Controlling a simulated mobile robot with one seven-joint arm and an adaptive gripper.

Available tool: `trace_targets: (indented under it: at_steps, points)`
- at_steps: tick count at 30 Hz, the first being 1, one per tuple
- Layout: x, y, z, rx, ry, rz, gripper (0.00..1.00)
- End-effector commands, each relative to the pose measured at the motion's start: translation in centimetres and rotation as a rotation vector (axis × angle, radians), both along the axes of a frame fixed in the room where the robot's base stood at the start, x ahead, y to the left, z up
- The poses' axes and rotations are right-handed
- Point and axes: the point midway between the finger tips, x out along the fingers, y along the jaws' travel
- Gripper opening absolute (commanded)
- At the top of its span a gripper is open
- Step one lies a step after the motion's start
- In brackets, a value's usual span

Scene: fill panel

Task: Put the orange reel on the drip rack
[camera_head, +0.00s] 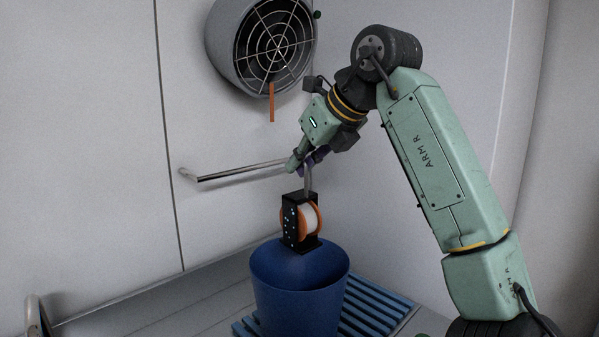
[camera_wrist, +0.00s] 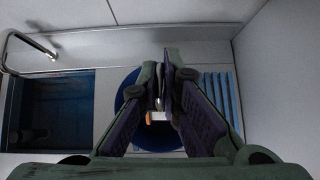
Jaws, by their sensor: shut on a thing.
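The orange reel (camera_head: 314,222) has orange flanges, a pale winding, a black frame and a grey loop handle on top. My gripper (camera_head: 308,165) is shut on that handle, and the reel hangs upright below it. The reel overlaps the mouth of a blue bucket in the head view; I cannot tell its exact height over the rim. In the wrist view my gripper (camera_wrist: 162,92) hides most of the reel, leaving a bit of orange (camera_wrist: 149,118).
The blue bucket (camera_head: 300,300) stands in front of part of the rack. A metal rail (camera_head: 235,172) and a round caged fan (camera_head: 272,45) are on the wall behind. A dark blue basin (camera_wrist: 55,105) and a bent metal pipe (camera_wrist: 28,40) lie left in the wrist view.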

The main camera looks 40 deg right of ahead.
Motion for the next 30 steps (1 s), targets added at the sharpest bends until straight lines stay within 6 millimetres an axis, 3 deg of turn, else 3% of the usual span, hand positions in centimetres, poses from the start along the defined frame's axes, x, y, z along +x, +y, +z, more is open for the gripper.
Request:
trace_targets:
  at_steps: [6,17,30]
  points:
    - [0.0,0.0,1.5,0.0,-0.001,0.0,0.0]
    - [0.0,0.0,1.3,0.001,-0.001,0.001,0.0]
    - [0.0,0.0,-6.1,0.0,-0.001,0.0,0.0]
